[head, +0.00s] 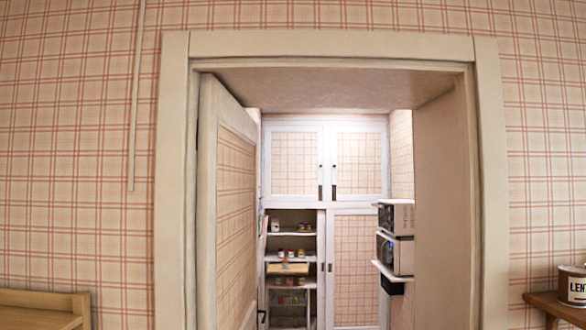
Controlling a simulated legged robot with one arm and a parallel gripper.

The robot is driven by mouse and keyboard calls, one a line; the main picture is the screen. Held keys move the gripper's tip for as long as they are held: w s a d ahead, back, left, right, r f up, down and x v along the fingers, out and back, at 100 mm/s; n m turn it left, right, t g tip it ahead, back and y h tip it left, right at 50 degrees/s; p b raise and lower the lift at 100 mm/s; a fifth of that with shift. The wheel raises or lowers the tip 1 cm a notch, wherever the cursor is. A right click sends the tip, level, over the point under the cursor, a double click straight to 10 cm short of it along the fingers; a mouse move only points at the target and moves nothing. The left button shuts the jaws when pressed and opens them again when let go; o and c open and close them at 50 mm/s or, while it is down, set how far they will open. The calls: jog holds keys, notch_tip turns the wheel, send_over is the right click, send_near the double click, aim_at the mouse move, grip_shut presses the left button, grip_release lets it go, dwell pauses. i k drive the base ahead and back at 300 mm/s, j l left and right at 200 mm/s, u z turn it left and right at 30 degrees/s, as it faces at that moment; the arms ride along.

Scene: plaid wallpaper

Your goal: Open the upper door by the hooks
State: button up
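A tall built-in cabinet stands at the far end of a small room, seen through an open doorway in the head view. Its upper part has two shut doors, the left upper door (293,163) and the right upper door (358,163), with white frames and plaid panels. Small dark fittings (334,190) sit near where the two doors meet; they are too small to tell whether they are hooks. Below, the left side is open and shows shelves, and the right lower door (355,265) covers the other side. My gripper is not in view.
The room door (225,210) stands swung inward on the left of the white door frame (172,190). A wooden piece (40,305) stands lower left; a can (573,287) sits on a shelf at right.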

aim_at(294, 160)
jog(key=i+z, duration=0.15)
jog(key=i, duration=4.1)
jog(key=i+l+u, duration=0.1)
jog(key=i, duration=1.7)
